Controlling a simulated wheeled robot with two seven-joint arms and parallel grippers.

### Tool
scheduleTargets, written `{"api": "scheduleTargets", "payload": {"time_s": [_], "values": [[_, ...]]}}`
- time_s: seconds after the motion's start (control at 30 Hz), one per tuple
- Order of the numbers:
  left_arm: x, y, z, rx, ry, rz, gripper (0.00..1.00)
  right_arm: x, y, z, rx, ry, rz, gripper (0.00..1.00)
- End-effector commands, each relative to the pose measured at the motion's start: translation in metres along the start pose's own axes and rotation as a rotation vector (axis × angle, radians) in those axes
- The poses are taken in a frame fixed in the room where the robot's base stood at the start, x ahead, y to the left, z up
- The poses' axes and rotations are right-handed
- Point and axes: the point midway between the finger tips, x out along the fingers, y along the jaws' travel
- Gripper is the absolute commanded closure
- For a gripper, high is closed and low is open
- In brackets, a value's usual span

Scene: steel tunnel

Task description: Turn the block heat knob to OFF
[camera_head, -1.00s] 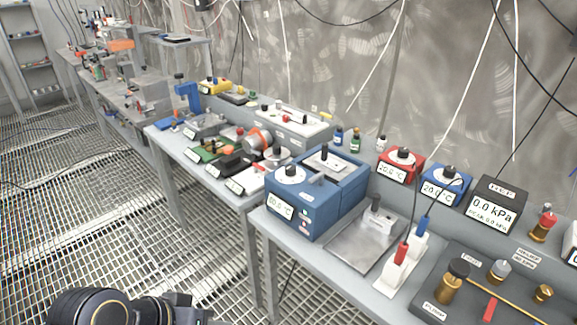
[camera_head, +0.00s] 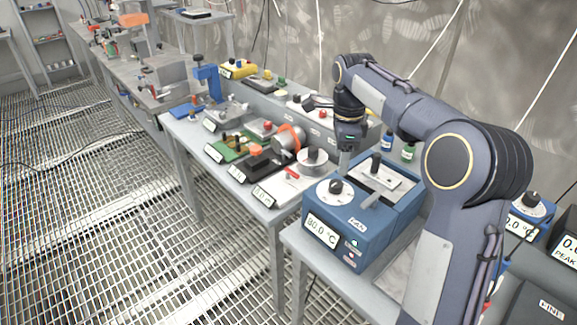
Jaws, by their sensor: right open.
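The blue block heater (camera_head: 345,232) stands at the near end of the bench, its display reading 80.0 °C. The block heat knob (camera_head: 336,186) is black, on a white round dial on the heater's left top. My right arm reaches in from the right, and my right gripper (camera_head: 345,164) points down just behind the knob, apart from it as far as I can see. It is open and holds nothing visible. Its fingertips are small, and part of the heater's top is hidden. My left gripper is out of view.
A metal plate with a black post (camera_head: 376,162) is on the heater's right top, close to my gripper. A hotplate-like device with a round top (camera_head: 312,161) stands left of the heater. My arm covers much of the right bench.

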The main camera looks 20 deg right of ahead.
Motion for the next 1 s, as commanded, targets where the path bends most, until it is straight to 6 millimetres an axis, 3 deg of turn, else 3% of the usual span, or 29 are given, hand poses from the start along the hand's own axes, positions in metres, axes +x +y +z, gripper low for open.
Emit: {"api": "scheduleTargets", "payload": {"time_s": [0.6,0.93,1.0], "values": [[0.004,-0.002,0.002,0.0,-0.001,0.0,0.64,0.075,-0.003,0.0,0.03,0.008,0.005,0.45],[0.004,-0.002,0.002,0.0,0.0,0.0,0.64,0.08,-0.003,0.0,0.028,0.007,0.003,0.45],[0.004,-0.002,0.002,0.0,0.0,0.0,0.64,0.079,-0.003,0.0,0.028,0.007,0.003,0.53]]}}
